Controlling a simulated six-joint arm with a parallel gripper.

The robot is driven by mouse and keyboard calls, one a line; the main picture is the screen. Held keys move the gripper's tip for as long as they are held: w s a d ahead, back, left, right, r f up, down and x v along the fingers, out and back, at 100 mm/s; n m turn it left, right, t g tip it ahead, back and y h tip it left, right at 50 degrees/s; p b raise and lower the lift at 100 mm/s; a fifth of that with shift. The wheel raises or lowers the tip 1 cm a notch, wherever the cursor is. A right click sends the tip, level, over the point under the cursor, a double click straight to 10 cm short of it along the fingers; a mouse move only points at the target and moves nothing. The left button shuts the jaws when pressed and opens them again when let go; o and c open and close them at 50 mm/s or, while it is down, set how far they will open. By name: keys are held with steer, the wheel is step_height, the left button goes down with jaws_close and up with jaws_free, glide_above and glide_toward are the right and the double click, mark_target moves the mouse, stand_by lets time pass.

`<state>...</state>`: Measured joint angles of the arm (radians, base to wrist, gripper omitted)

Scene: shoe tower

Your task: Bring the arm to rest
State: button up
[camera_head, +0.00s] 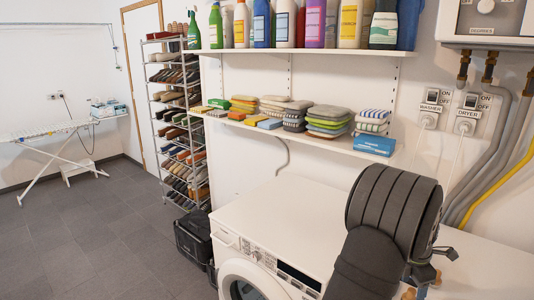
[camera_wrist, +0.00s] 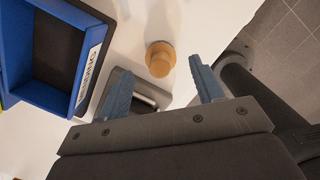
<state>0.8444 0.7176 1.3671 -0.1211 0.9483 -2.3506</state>
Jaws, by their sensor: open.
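My gripper (camera_wrist: 161,70) shows in the wrist view with its two blue fingers spread apart and nothing between them held. A small round wooden piece (camera_wrist: 160,55) lies beyond the fingertips on a white surface, apart from them. In the head view my dark grey arm reaches in at the lower right, over the white worktop (camera_head: 490,268). It hides most of the gripper there.
A blue tray (camera_wrist: 88,12) with a dark inside is at the left of the wrist view. A washing machine (camera_head: 285,222) stands below a shelf (camera_head: 300,133) of folded cloths and sponges. A shoe rack (camera_head: 157,102) stands behind. The floor at left is mostly clear.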

mark_target(413, 291)
steer(key=f, duration=0.4)
steer(key=shift+d+f, duration=0.2)
steer(key=shift+d, duration=0.2)
steer(key=shift+r, duration=2)
steer(key=shift+f, duration=0.1)
